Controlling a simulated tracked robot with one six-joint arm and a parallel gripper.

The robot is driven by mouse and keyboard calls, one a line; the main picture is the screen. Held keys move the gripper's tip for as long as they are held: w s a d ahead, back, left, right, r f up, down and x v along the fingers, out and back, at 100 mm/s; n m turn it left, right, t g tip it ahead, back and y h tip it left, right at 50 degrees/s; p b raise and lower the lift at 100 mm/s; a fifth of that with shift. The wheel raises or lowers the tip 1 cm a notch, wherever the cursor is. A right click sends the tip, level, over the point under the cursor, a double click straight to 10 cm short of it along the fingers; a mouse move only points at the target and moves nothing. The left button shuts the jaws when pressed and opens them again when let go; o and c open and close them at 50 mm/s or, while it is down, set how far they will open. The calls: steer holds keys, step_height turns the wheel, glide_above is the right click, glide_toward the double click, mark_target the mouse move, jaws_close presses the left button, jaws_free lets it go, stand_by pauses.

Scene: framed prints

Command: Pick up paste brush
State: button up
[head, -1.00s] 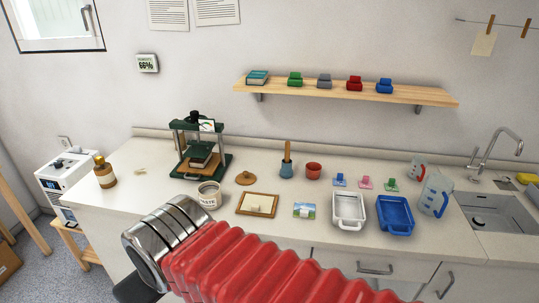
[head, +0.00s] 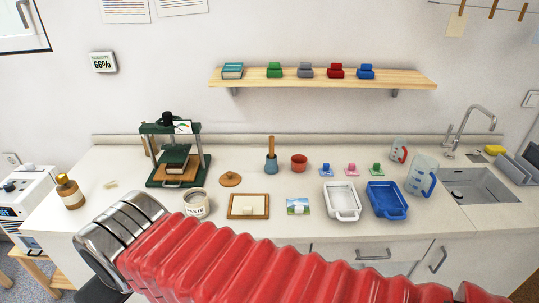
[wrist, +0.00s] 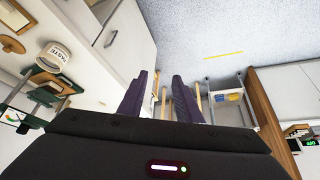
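A wooden handle (head: 271,143) stands upright in a small blue-grey pot (head: 271,163) on the counter; it looks like the paste brush, but its bristles are hidden. A white tub marked PASTE (head: 196,206) stands nearer, left of the pot, and shows in the wrist view (wrist: 53,62). My gripper (wrist: 161,78) shows two dark purple fingers apart, with nothing between them. It points over the floor beside the counter's front, away from the pot. In the head view my red-sleeved arm crosses the bottom and the fingers are not seen.
A green press (head: 175,155) stands left of the pot, with a round wooden lid (head: 230,179) between them. A red pot (head: 299,163) is close on its right. A framed board (head: 248,207), white tray (head: 342,203) and blue tray (head: 386,200) lie in front. A shelf (head: 420,79) hangs above.

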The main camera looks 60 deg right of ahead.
steer(key=shift+o, duration=0.5)
steer(key=shift+o, duration=0.5)
steer(key=shift+w, duration=0.15)
steer(key=w+d+m+t+h, duration=0.1)
steer(key=w+d+m+t, duration=0.2)
steer(key=w+d, duration=0.55)
steer(key=w+d+m+t+h, duration=0.15)
steer(key=w+d, duration=0.35)
steer(key=w, duration=0.7)
steer(key=w+d+m+t+h, duration=0.1)
steer(key=w+d+m+h, duration=0.25)
steer(key=d, duration=0.55)
steer(key=s+d+f+m+g+h, duration=0.1)
steer(key=s+d+f+m+h, duration=0.1)
steer(key=d, duration=0.5)
steer(key=s+d+f+m+g+h, duration=0.1)
steer(key=d+f+m+h, duration=0.15)
steer(key=d, duration=0.35)
steer(key=s+d+f+m+g+h, duration=0.1)
steer(key=s+d+h, duration=0.15)
steer(key=d, duration=0.45)
steer(key=s+d+f+m+g+h, duration=0.2)
steer(key=s+d+g, duration=0.2)
steer(key=s+d, duration=0.1)
steer(key=s+d+f+m+g+h, duration=0.2)
steer(key=s+d+g+h, duration=0.1)
steer(key=s+d, duration=0.3)
steer(key=shift+s+d+f+g, duration=0.3)
steer(key=shift+s+g, duration=0.25)
steer(key=shift+s, duration=0.4)
